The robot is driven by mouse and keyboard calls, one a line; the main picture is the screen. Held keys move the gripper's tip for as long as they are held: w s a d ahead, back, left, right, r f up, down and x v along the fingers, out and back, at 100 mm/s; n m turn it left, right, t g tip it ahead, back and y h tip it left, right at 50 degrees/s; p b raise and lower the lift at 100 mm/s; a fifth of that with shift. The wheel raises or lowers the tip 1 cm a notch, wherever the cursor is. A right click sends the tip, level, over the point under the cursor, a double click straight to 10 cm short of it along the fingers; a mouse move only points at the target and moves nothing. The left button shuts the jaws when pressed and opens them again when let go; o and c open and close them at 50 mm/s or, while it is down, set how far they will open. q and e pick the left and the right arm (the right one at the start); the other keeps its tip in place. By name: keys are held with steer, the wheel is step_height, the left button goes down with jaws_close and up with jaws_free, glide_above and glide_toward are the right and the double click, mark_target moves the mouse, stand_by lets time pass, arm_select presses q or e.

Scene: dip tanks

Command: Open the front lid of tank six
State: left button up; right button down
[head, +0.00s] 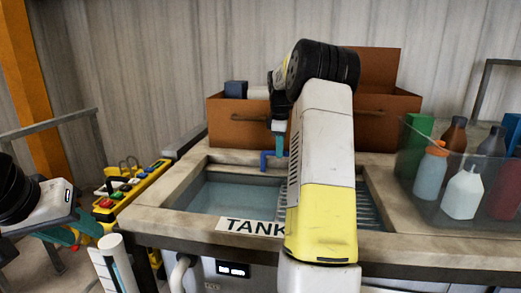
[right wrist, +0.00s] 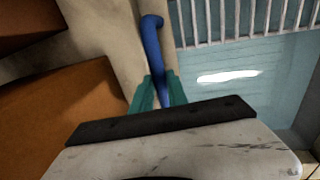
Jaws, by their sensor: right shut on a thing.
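The tank (head: 138,218) stands open at its front, with water (head: 225,192) showing. Its label (head: 250,226) reads "TANK"; my right arm hides the number. A brown lid-like box (head: 235,130) with handles stands at the back. My right gripper (head: 278,148) is at the tank's back edge, shut on a blue bent handle (head: 267,161). In the right wrist view its teal fingers (right wrist: 158,92) sit on both sides of the blue handle (right wrist: 152,45). My left gripper (head: 80,234) is at the far left, apart from the tank, its teal fingers spread and empty.
A clear bin (head: 425,200) of several bottles stands on the right of the counter. A yellow control box (head: 130,190) with buttons is left of the tank. A metal grating (right wrist: 245,20) lies over part of the water. A grey railing (head: 45,125) stands at the left.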

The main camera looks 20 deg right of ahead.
steer(key=c, duration=1.3)
jaws_free()
step_height(320, 180, up, 8)
steer(key=s, duration=0.1)
steer(key=shift+s+a, duration=0.15)
steer(key=shift+a, duration=0.3)
steer(key=shift+f, duration=0.15)
